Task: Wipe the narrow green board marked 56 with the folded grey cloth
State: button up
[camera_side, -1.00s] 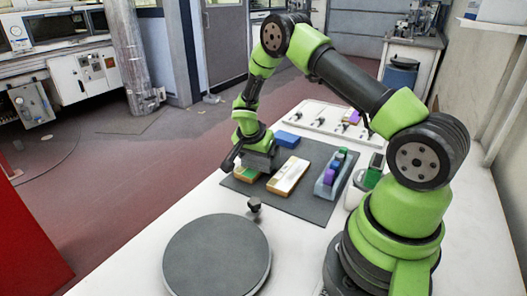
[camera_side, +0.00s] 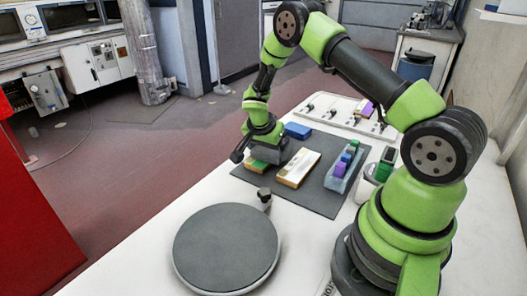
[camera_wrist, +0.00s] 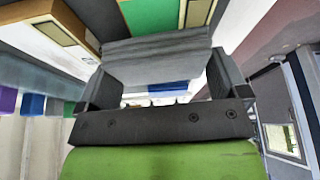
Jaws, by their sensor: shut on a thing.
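My gripper (camera_side: 268,152) is low over the far-left part of the dark mat, beside the white-topped board. In the wrist view its two fingers (camera_wrist: 162,75) are shut on the folded grey cloth (camera_wrist: 155,52), a flat layered pad. A green board (camera_side: 258,163) with orange-brown sides lies under the gripper, partly hidden by it. Its green top (camera_wrist: 155,17) shows just beyond the cloth in the wrist view. The cloth is at or very near the board; I cannot tell whether they touch. No number on the board is readable.
A white-topped board (camera_side: 298,169) lies close to the right. A blue block (camera_side: 298,130) is behind it. A tray (camera_side: 336,181) holds coloured blocks farther right. The mat (camera_side: 318,203) is bare toward the front. A round grey plate (camera_side: 226,247) stands nearest the camera.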

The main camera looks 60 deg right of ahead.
jog(key=shift+d, duration=3.55)
notch_tip(320, 180, up, 8)
